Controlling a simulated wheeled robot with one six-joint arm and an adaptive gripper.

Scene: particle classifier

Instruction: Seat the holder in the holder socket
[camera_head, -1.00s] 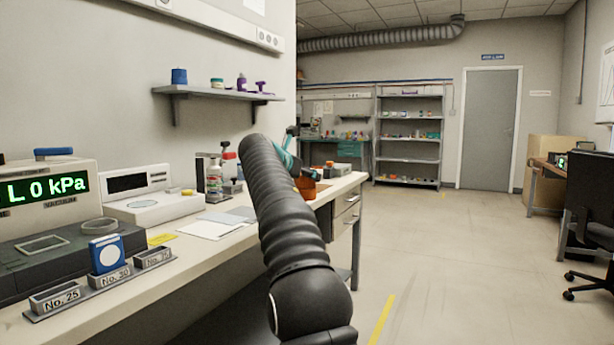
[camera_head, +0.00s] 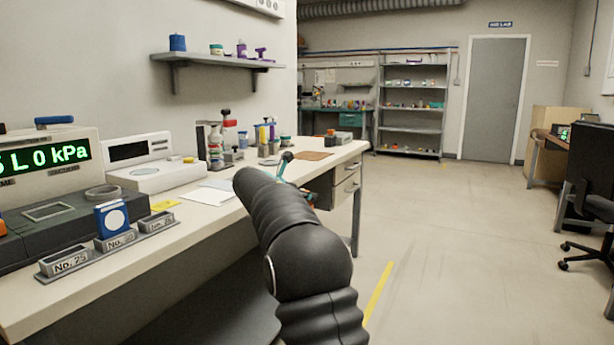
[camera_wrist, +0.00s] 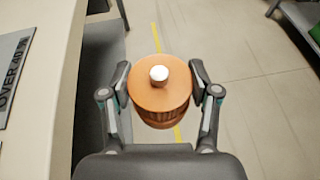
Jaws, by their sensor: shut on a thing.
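My gripper (camera_wrist: 160,95) is shut on a copper-coloured round piece (camera_wrist: 150,103) with a white knob on top, seen from above in the wrist view. I take it to be the holder, though nothing labels it. It is held beside the bench edge, over the floor. In the head view my black arm hides most of the gripper and the piece. The grey machine (camera_head: 150,222) at the left has a raised round ring (camera_head: 102,192) and a rectangular recess (camera_head: 48,211) on its top. I cannot tell which is the holder socket.
A rack (camera_head: 108,250) with numbered slots stands along the bench front, with a blue frame (camera_head: 111,219) in its middle slot. A white scale (camera_head: 152,176), papers (camera_head: 210,192) and bottles (camera_head: 215,150) stand farther along. Floor right of the bench (camera_head: 450,260) is clear.

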